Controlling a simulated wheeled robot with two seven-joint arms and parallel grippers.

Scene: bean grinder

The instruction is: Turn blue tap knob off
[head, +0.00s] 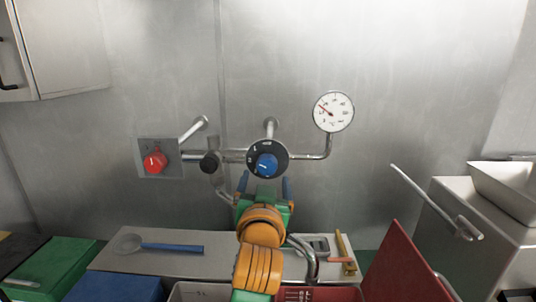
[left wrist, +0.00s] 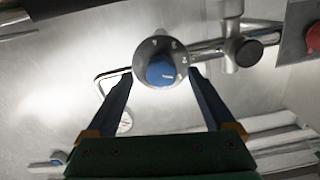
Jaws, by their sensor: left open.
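The blue tap knob (head: 266,165) sits at the centre of a round black dial plate (head: 283,151) on the wall pipework. A short white mark shows on the knob. In the left wrist view the knob (left wrist: 161,71) lies ahead, between the two fingertips, with marks on the dial around it. My left gripper (head: 265,183) is open and empty, just below the knob in the head view, its blue fingers pointing at the wall. The fingers (left wrist: 160,76) look clear of the knob's sides; the exact depth gap is hard to tell. My right gripper is not in view.
A red knob (head: 155,161) is on a wall plate to the left. A black knob (head: 210,162) sits on the pipe between. A pressure gauge (head: 333,111) is at upper right. A counter (head: 190,262) below holds a blue-handled ladle (head: 165,247). A red board (head: 405,270) stands lower right.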

